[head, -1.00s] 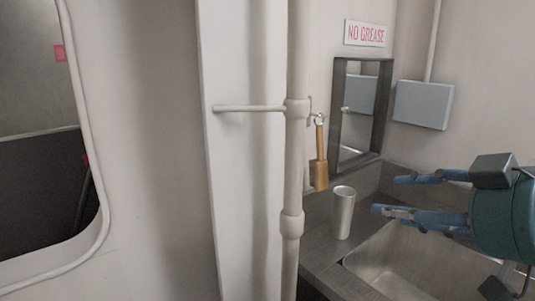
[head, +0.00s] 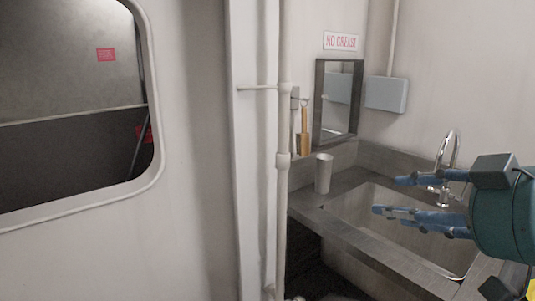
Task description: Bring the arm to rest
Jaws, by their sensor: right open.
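My right gripper (head: 392,196) comes in from the right edge of the head view. Its blue fingers point left, spread apart, with nothing between them. It shows in front of the sink (head: 378,225) and hides part of the basin and the foot of the tap. A metal cup (head: 323,174) stands upright on the counter, left of the fingertips and apart from them. My left gripper is not in view.
The counter edge (head: 372,262) runs below the sink. A curved tap (head: 446,155) stands behind the basin. A vertical pipe (head: 283,125) and a hanging wooden-handled brush (head: 304,142) are left of the mirror (head: 338,100). An opening (head: 70,100) is in the left wall.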

